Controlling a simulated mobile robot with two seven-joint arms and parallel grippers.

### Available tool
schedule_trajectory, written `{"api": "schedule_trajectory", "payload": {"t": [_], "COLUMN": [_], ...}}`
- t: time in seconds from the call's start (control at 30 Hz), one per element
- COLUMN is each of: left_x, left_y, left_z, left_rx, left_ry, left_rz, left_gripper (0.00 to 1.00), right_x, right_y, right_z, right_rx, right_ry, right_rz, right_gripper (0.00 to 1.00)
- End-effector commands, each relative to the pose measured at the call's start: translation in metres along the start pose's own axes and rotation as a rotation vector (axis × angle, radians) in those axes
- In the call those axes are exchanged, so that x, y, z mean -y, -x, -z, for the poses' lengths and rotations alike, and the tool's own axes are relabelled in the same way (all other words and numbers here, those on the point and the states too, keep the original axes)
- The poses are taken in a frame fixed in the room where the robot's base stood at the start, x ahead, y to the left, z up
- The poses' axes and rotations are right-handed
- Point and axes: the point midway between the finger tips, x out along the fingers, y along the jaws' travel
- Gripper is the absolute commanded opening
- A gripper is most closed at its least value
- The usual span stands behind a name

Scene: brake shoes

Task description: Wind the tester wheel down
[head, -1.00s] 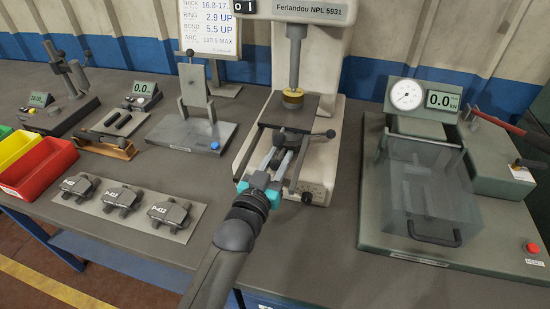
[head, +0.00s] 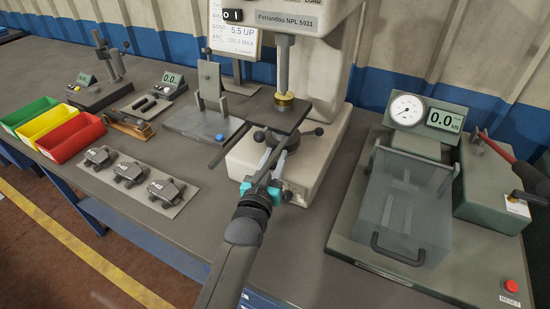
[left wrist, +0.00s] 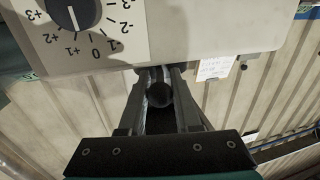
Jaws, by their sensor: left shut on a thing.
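The hardness tester (head: 300,60) stands on the bench with its plunger over a flat dark plate (head: 277,115). The tester wheel (head: 276,139) sits under that plate, with dark ball-ended spokes out to the left and right. My left gripper (head: 271,157) reaches in from the front and is shut at the wheel's near side. In the left wrist view a dark round knob (left wrist: 160,94) sits between the two fingers. The fingers partly hide the near part of the wheel in the head view. My right gripper is not in view.
A gauge press with a clear guard (head: 405,215) stands to the right. Several brake shoes lie on a pale mat (head: 180,192) to the left, near the red bin (head: 72,137). A small stand with a blue knob (head: 205,125) is left of the tester.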

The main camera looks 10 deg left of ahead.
Motion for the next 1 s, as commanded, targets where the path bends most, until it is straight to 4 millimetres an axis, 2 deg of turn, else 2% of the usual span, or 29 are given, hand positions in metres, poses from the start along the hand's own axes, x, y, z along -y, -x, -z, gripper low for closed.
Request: {"api": "schedule_trajectory", "payload": {"t": [0.23, 0.27, 0.5, 0.83, 1.0], "left_x": [-0.001, -0.001, 0.000, 0.000, 0.000], "left_y": [-0.001, -0.001, 0.000, 0.003, 0.021], "left_z": [0.001, 0.001, 0.001, 0.000, 0.000], "left_rx": [-0.001, -0.001, -0.001, 0.000, 0.003], "left_ry": [0.002, 0.002, 0.001, 0.000, 0.000], "left_rz": [-0.001, -0.001, 0.000, 0.000, 0.000], "left_gripper": [0.00, 0.33, 0.59, 0.59, 0.59], "right_x": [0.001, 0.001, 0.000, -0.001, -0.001], "right_y": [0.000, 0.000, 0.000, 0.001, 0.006], "right_z": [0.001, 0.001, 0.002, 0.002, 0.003], "right_rx": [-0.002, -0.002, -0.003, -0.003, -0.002], "right_ry": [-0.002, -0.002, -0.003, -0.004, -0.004], "right_rz": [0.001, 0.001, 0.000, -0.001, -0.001], "right_gripper": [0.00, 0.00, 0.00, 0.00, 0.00]}}
